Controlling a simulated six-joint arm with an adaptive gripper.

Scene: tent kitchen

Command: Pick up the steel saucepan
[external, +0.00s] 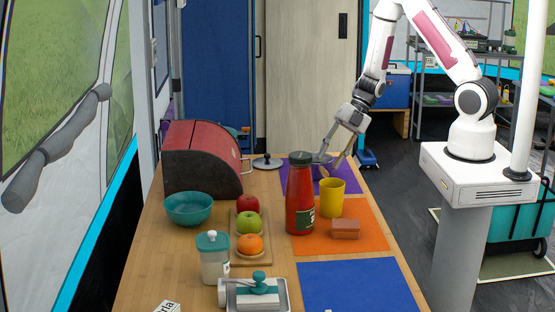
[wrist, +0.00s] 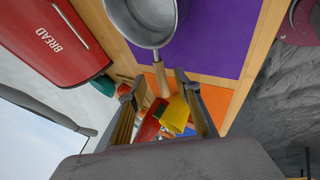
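The steel saucepan (wrist: 148,22) is at the top of the wrist view on the purple mat (wrist: 214,40). Its wooden handle (wrist: 161,78) points toward my gripper (wrist: 158,88). The two fingers are spread apart, with the handle's end showing between the fingertips; I cannot tell whether they touch it.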

